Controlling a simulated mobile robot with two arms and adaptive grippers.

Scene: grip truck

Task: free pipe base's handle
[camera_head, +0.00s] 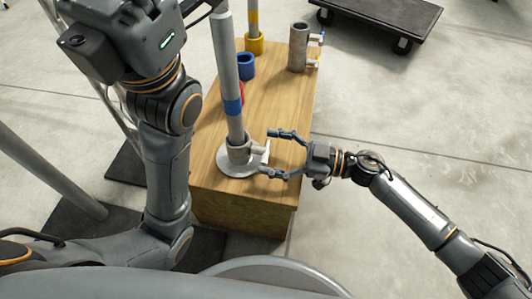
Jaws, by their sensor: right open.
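The pipe base (241,166) is a round grey metal disc with a short collar, lying on the near part of a wooden box. A grey pipe with a blue band (231,85) stands upright in the collar. A small pale handle (265,152) sticks out on the collar's right side. My right gripper (268,152) comes in from the right, with its fingers open on either side of the handle; I cannot tell whether they touch it. My left arm rises at the left, and its gripper's fingers are not in view.
The wooden box (284,114) also carries a blue ring (246,66), a yellow ring (254,43) with a yellow-banded pipe, a partly hidden red piece and a grey cylinder (298,47) with side handles. A dark cart (385,17) stands at the back right. The floor right of the box is clear.

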